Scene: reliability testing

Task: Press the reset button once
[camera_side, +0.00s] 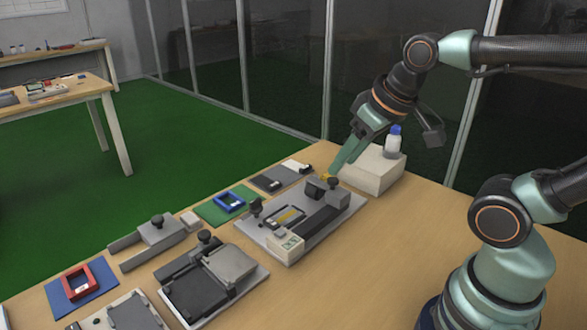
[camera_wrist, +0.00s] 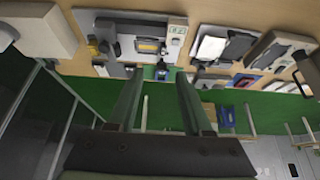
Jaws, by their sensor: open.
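A grey test fixture (camera_side: 262,236) lies on the wooden table in the side view, with black knobs, a yellow-marked part in its middle and a small pale display box (camera_side: 285,246) at its front. It also shows at the top of the wrist view (camera_wrist: 120,47), with the display box (camera_wrist: 177,31). I cannot make out which part is the reset button. My gripper (camera_side: 329,175) points down at the fixture's far end, close to a small yellow bit; contact is unclear. In the wrist view my gripper (camera_wrist: 156,82) has its two fingers apart, with nothing held between them.
A white box (camera_side: 368,170) with a blue-capped bottle (camera_side: 394,141) stands just right of my gripper. A blue frame (camera_side: 230,202) on a green mat, a black fixture (camera_side: 213,275) and a red frame (camera_side: 78,282) lie leftward.

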